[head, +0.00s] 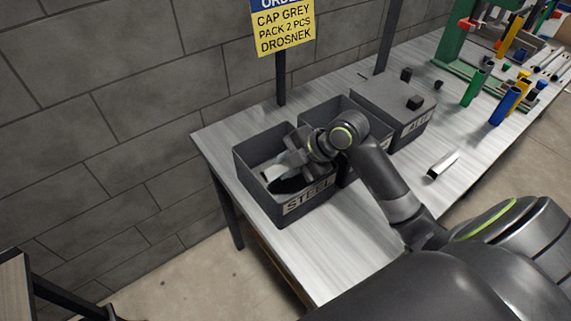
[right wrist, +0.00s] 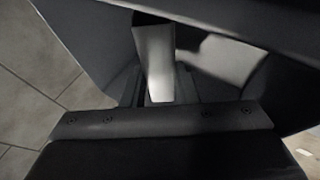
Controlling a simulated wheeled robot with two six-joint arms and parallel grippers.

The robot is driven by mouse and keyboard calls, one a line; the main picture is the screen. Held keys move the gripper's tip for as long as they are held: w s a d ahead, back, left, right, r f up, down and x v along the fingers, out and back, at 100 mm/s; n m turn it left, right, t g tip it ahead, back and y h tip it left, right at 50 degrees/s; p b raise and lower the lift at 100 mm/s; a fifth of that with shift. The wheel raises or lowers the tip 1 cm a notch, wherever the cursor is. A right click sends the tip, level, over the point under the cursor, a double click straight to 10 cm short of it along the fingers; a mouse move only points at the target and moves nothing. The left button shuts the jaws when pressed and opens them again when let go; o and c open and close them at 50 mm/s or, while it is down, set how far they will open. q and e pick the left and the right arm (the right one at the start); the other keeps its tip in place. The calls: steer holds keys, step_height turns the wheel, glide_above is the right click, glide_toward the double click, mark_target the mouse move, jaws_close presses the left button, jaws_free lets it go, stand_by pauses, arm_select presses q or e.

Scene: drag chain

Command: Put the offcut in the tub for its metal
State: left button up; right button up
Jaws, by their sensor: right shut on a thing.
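The tub marked STEEL (head: 312,203) is open and stands at the left end of the bench. My right gripper (head: 293,161) is over its opening, pointing down into it. It is shut on a pale metal offcut (right wrist: 154,58), which shows between the fingers in the right wrist view. In the head view the offcut (head: 271,172) appears as a pale patch inside the tub's opening. Whether it touches the tub floor cannot be told. My left gripper is not in view.
An open middle tub (head: 338,103) is partly hidden by my right arm. A third, covered tub (head: 388,95) has a partly readable label. A silvery bar piece (head: 443,165) lies on the bench (head: 345,245). Coloured tubes (head: 505,106) and a green frame stand farther right.

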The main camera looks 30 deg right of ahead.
steer(key=shift+f, duration=0.4)
steer(key=o, duration=1.1)
steer(key=shift+c, duration=0.2)
steer(key=shift+r, duration=0.45)
steer(key=p+v, duration=0.1)
steer(key=v, duration=1.1)
steer(key=shift+r, duration=0.2)
